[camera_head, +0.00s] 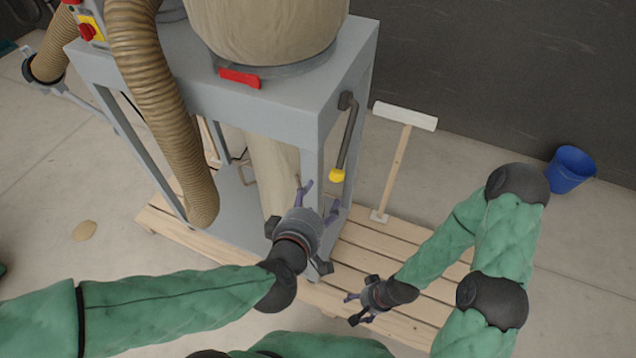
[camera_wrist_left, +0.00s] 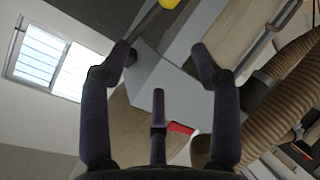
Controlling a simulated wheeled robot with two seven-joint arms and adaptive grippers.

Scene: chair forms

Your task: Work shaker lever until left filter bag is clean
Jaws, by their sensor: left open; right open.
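The shaker lever (camera_head: 349,135) is a dark bar hanging from the right side of the grey machine frame, with a yellow knob (camera_head: 337,176) at its lower end. The knob also shows at the top edge of the left wrist view (camera_wrist_left: 169,3). A large beige filter bag (camera_head: 268,25) stands on top of the frame, cut off by the picture edge; I cannot tell whether it is the left one or how clean it is. My left gripper (camera_head: 320,196) is open and empty, just below the knob and apart from it. My right gripper (camera_head: 352,308) is open and empty, low over the pallet.
The grey frame (camera_head: 290,100) stands on a wooden pallet (camera_head: 375,255). A red clamp (camera_head: 240,78) sits at the bag's base. A ribbed hose (camera_head: 160,110) hangs at left. A white-headed wooden tool (camera_head: 396,160) and a blue bucket (camera_head: 571,169) stand at right.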

